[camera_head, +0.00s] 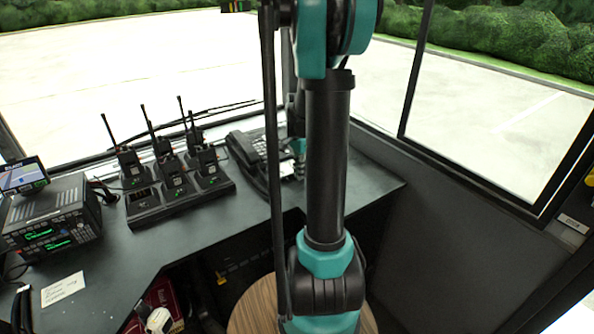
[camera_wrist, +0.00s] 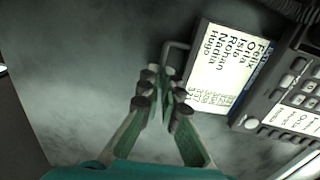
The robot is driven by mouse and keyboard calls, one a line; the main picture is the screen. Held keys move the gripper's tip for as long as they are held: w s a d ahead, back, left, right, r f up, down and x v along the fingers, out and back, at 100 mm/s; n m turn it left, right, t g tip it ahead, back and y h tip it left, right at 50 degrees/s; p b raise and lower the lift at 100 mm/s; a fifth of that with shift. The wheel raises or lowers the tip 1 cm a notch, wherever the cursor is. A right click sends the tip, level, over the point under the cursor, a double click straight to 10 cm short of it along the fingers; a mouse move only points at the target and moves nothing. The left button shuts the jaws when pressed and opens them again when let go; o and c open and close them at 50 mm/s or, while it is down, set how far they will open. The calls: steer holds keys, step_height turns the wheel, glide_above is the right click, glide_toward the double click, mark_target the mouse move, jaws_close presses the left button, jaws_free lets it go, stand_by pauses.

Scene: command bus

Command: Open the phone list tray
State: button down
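The phone list tray (camera_wrist: 222,68) is a flat dark piece with a white card of names and numbers. It lies along the left side of the desk phone (camera_wrist: 290,95) in the wrist view. A thin grey bent handle (camera_wrist: 173,46) sticks out from its left edge. My gripper (camera_wrist: 166,84) is at this handle, its fingertips close together. The handle's lower part is hidden at the fingertips, so I cannot tell whether they hold it.
A charger rack (camera_head: 180,198) with several handheld radios stands left of the phone on the dark desk (camera_head: 150,245). A radio unit (camera_head: 52,215) and a paper note (camera_head: 62,289) are farther left. The window pillar (camera_head: 415,70) and dark side panel are at right.

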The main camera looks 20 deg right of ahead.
steer(key=c, duration=2.2)
jaws_free()
steer(key=shift+o, duration=1.1)
step_height(320, 180, up, 12)
